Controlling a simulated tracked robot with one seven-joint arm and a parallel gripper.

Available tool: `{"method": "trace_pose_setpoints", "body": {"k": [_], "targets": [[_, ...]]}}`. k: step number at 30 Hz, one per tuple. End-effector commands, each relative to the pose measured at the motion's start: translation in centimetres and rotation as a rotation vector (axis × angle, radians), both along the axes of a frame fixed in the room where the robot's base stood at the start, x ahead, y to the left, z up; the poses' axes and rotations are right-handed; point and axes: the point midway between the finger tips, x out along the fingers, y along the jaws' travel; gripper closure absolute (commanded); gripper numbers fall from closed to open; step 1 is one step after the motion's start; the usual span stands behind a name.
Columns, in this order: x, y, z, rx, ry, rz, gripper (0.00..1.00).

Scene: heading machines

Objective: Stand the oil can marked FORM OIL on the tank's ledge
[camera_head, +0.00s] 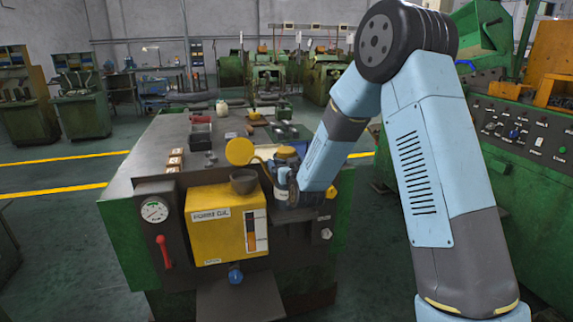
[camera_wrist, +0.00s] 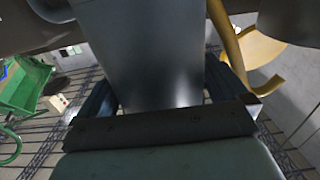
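The yellow tank (camera_head: 205,225), with a black-lettered label, is on the front of the green bench. A dark flat ledge (camera_head: 238,302) juts out low below it. My gripper (camera_head: 285,188) is at the tank's right end, above the bench's front edge. In the wrist view its two dark fingers (camera_wrist: 160,95) are on either side of a smooth grey metal body (camera_wrist: 150,50), and it looks gripped. I take it for the oil can; its marking is not readable. In the head view, the can is mostly hidden by my gripper; a small white label (camera_head: 281,194) shows there.
A dark bowl-shaped cup (camera_head: 243,181) and a round yellow disc (camera_head: 240,151) are at the tank's top, close to my gripper. A gauge (camera_head: 154,211) and red lever (camera_head: 163,251) are left of the tank. A blue knob (camera_head: 235,275) protrudes just above the ledge. The ledge looks bare.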

Motion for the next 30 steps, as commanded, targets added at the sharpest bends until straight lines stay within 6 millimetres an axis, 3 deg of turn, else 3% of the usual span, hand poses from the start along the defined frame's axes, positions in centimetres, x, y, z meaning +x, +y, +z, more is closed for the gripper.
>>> {"method": "trace_pose_setpoints", "body": {"k": [8,21,30], "targets": [[-1.6,-0.4,0.0,0.0,0.001,0.0,0.0],[-9.6,-2.8,-0.1,0.0,0.001,0.0,0.0],[-12.8,-3.7,-0.1,0.0,0.001,0.001,0.0]]}}
